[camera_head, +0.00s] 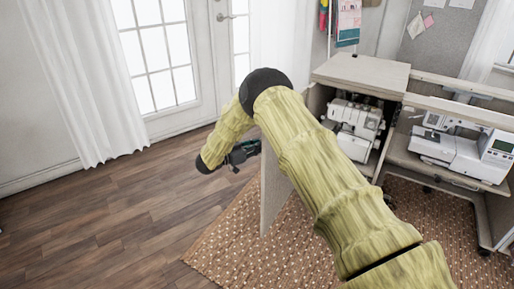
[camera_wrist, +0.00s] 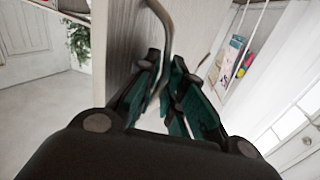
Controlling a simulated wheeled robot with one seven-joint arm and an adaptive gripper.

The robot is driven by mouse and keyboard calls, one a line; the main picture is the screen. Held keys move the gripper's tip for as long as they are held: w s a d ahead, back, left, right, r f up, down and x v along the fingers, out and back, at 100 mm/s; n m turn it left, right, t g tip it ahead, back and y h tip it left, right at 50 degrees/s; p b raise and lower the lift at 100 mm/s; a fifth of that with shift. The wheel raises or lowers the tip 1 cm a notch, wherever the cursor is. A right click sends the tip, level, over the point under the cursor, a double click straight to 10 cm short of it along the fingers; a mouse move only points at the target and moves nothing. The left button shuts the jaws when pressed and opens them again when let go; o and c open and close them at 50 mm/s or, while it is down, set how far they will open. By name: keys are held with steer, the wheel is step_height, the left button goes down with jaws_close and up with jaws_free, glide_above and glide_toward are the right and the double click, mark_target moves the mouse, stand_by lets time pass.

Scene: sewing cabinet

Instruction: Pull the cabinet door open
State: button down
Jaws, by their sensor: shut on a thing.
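The cabinet door (camera_head: 272,188) is a pale wood panel. In the head view it stands swung out from the left side of the sewing cabinet (camera_head: 362,73), and the inside of the cabinet shows. My gripper (camera_head: 243,153) is at the outer face of the door, on its left. In the wrist view the door (camera_wrist: 195,22) fills the top middle, with a curved metal handle (camera_wrist: 164,22) running down between the fingers. My gripper (camera_wrist: 166,75) is shut on this handle. The exact contact is partly hidden by the fingers.
A serger (camera_head: 355,125) sits inside the cabinet, and a white sewing machine (camera_head: 465,148) stands on the right shelf. A patterned rug (camera_head: 225,240) lies under the door. Wooden floor (camera_head: 100,225) is clear to the left, before the glazed doors (camera_head: 160,55) and curtain (camera_head: 75,80).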

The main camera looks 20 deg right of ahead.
steer(key=shift+d+r, duration=0.2)
steer(key=shift+d, duration=0.1)
steer(key=c, duration=1.8)
jaws_free()
steer(key=shift+d+f, duration=0.1)
steer(key=shift+d, duration=0.05)
steer(key=shift+c, duration=0.2)
steer(key=shift+a+f, duration=0.1)
steer(key=shift+a, duration=0.3)
steer(key=s+a, duration=0.1)
steer(key=a, duration=1.1)
steer(key=shift+s, duration=0.15)
steer(key=shift+d, duration=0.1)
